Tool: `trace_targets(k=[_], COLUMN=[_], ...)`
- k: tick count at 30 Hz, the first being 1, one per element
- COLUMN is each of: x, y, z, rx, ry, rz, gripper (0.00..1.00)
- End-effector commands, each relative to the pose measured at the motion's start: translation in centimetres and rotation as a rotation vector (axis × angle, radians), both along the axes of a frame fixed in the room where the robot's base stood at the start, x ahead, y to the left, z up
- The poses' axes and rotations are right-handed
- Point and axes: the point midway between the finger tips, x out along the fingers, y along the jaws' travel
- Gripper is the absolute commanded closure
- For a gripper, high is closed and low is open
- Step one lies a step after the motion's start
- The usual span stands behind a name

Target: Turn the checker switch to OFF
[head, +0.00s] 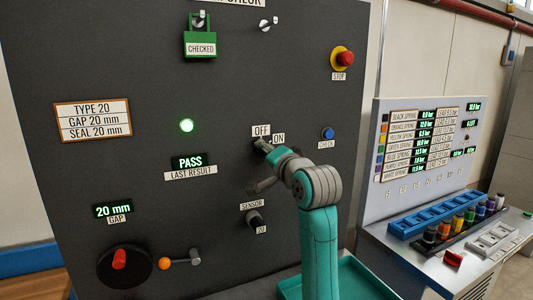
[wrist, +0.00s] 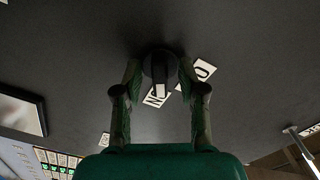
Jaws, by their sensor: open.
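The checker switch is a dark round knob with a paler bar handle. In the wrist view the switch (wrist: 158,66) sits between my fingertips, its handle end beside the ON label (wrist: 153,98); the OFF label (wrist: 203,72) is to the right, partly covered by a finger. In the head view the OFF label (head: 261,131) and the ON label (head: 279,138) show on the dark panel, and my gripper mostly hides the switch. My gripper (wrist: 159,70) is open, one finger on each side of the knob. I cannot tell whether the fingers touch it.
The panel also holds a green CHECKED lock (head: 200,45), a red STOP button (head: 345,57), a blue CHECK button (head: 328,133) and a SENSOR knob (head: 255,219). A spring console (head: 420,150) stands right.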

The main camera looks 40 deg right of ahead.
Motion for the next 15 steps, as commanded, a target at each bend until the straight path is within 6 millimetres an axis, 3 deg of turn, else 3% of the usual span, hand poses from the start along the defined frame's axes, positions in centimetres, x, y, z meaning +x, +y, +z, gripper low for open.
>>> trace_targets(k=[4,9,15], x=[-0.01,-0.02,-0.02], y=[0.00,0.00,0.00], z=[0.00,-0.01,-0.02], rx=[0.000,0.000,-0.001], ry=[0.000,0.000,0.000], rz=[0.000,0.000,0.000], gripper=[0.62,1.00,1.00])
